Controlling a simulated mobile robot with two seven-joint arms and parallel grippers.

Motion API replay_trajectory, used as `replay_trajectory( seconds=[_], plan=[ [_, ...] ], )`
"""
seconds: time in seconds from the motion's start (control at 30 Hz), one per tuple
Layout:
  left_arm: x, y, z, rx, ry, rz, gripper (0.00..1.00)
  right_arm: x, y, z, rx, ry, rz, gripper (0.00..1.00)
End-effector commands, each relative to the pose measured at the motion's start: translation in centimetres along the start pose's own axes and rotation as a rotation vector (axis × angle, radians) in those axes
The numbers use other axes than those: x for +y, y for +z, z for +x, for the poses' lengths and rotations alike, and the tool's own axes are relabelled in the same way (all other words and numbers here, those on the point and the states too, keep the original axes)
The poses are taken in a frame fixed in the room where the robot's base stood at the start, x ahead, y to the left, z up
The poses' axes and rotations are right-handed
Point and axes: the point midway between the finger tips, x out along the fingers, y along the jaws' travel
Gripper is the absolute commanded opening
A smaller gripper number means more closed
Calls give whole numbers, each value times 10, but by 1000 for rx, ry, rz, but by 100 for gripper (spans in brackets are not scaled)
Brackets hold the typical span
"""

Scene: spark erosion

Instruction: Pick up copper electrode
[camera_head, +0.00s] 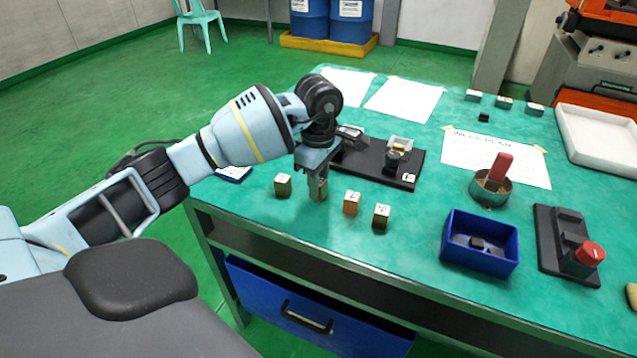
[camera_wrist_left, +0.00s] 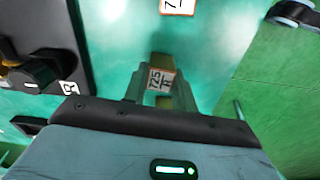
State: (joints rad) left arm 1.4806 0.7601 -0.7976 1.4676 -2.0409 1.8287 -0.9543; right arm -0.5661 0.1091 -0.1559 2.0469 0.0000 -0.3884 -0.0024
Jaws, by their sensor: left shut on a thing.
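My left gripper (camera_head: 318,187) points down at the near left part of the green table and is shut on a small labelled block. In the left wrist view this block (camera_wrist_left: 161,76) sits between the fingers, brownish with an orange-edged white label. I cannot tell whether it touches the table, and its metal is unclear. To its left stands an olive-brown block (camera_head: 283,185). To its right stand a copper-orange block (camera_head: 351,203) and a darker brown block (camera_head: 381,216). My right gripper is not in view.
A black fixture (camera_head: 407,178) stands just behind the gripper. A blue bin (camera_head: 480,262), a metal cup with a red-handled item (camera_head: 490,188) and a red-knobbed black device (camera_head: 585,258) stand to the right. A white tray (camera_head: 597,145) lies at the far right. The table's front edge is close.

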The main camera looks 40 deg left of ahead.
Motion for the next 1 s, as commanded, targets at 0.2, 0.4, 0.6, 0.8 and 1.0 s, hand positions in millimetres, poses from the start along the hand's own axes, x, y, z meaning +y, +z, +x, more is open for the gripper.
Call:
replay_trajectory(
  seconds=[0.2, 0.4, 0.6, 0.8, 1.0],
  plan=[
    [1, 0, -33, -1, 6, -1, 0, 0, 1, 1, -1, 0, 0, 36],
    [-34, 30, -33, -1, 2, 6, 0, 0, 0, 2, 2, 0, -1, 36],
    [-72, 63, -37, -1, 1, 7, 0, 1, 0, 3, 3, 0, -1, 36],
    [-101, 89, -41, -1, 1, 4, 0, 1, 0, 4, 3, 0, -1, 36],
    [-116, 102, -43, -2, 1, 1, 0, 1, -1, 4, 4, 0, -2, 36]
  ],
)
